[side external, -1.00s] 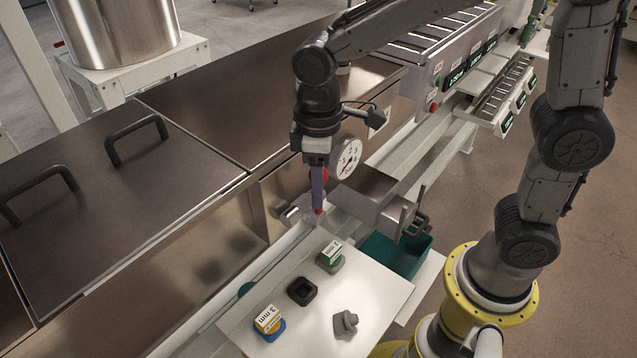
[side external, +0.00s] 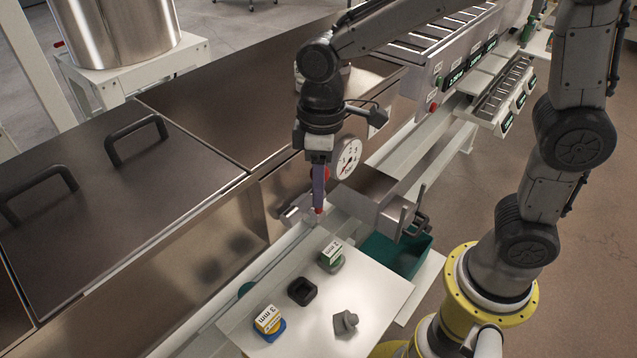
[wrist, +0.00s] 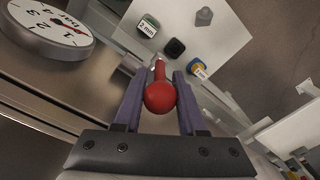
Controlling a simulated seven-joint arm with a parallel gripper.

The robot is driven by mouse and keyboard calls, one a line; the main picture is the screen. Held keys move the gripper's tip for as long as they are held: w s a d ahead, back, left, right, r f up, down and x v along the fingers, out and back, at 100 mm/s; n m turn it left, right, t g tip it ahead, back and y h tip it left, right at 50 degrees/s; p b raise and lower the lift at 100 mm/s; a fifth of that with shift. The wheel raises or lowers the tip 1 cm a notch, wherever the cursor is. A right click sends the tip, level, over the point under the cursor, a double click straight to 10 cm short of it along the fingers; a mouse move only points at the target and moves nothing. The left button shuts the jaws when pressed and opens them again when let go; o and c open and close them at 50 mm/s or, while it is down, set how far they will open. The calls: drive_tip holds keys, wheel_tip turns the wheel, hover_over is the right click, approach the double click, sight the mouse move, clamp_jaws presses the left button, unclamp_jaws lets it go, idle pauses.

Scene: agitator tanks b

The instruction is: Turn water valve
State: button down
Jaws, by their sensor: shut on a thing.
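The red water valve lever (wrist: 160,97) has a round ball end and a thinner stem. In the wrist view it lies between the two purple fingers of my gripper (wrist: 159,92), which is shut on it. In the side view my gripper (side external: 319,208) points down beside the steel tank, with bits of red showing around the fingers. The fingers hide most of the lever there, and the valve body is hard to make out. A round white gauge (side external: 348,158) with a red needle is just right of the gripper; it also shows in the wrist view (wrist: 48,28).
A white table (side external: 376,292) in front holds a green-and-white 2 mm block (side external: 331,251), a yellow-and-white 3 mm block (side external: 267,319), a black square holder (side external: 303,291) and a grey piece (side external: 345,322). A metal box (side external: 368,193) and teal bin (side external: 385,252) stand close right.

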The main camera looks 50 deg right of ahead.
drive_tip(key=shift+d+f+y, duration=0.35)
drive_tip(key=shift+d+y, duration=0.55)
drive_tip(key=shift+y, duration=0.55)
drive_tip(key=shift+d+f+y, duration=0.35)
drive_tip(key=shift+d+y, duration=0.5)
drive_tip(key=shift+y, duration=0.55)
drive_tip(key=shift+d+f+y, duration=0.35)
drive_tip(key=shift+d+y, duration=0.55)
drive_tip(key=shift+y, duration=0.55)
drive_tip(key=c, duration=0.6)
unclamp_jaws()
drive_tip(key=shift+o, duration=0.2)
drive_tip(key=v, duration=1.4)
drive_tip(key=shift+f, duration=0.15)
